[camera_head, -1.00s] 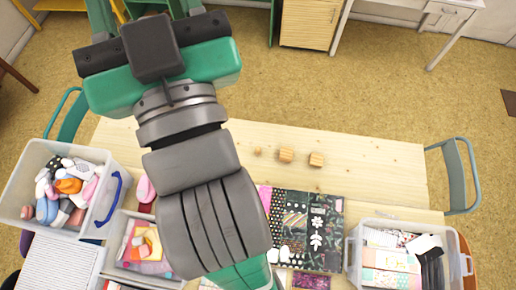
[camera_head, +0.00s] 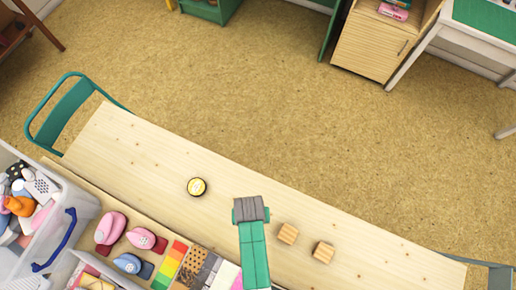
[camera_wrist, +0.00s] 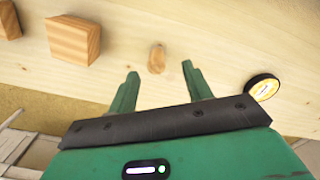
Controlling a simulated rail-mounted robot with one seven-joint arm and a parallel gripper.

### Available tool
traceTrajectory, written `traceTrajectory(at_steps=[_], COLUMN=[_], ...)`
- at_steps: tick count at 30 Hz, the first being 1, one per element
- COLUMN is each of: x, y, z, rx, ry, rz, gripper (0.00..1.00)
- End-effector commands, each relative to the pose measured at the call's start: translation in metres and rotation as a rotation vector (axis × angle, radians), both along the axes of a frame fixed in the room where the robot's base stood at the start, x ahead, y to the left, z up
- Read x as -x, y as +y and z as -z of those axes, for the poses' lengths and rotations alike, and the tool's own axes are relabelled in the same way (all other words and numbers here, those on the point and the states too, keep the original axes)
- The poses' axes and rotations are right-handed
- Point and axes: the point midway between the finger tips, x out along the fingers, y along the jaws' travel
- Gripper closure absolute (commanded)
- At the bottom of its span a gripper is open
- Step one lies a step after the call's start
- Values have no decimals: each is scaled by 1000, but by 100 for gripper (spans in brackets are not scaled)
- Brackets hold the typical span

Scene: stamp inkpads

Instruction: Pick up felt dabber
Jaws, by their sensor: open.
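A small wooden piece, which looks like the felt dabber (camera_wrist: 157,58), stands on the pale wooden table (camera_wrist: 225,25) in the wrist view. My gripper (camera_wrist: 160,72) is open and empty, and its two green fingers point towards the piece. The piece shows just beyond the fingertips, roughly midway between them. I cannot tell the exact height of the fingers over the table. In the head view my gripper's body (camera_head: 251,208) is over the table, and the small piece is hidden there. Its felt end cannot be made out.
Two wooden blocks (camera_head: 288,233) (camera_head: 323,252) stand to the right in the head view. A round tin with a yellow label (camera_head: 197,187) lies to the left. Pink punches (camera_head: 111,228) and a full bin (camera_head: 88,215) are at lower left. The table's far strip is mostly clear.

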Motion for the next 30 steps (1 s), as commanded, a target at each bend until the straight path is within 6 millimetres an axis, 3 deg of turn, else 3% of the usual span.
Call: traceTrajectory(at_steps=[10,18,26,30], x=[-3,-7,-8,-8], y=[-2,-9,-9,-9], z=[29,73,75,75], rx=[0,0,0,0], ry=[-5,-6,-7,-7], rz=[0,0,0,0], gripper=[50,50,50,76])
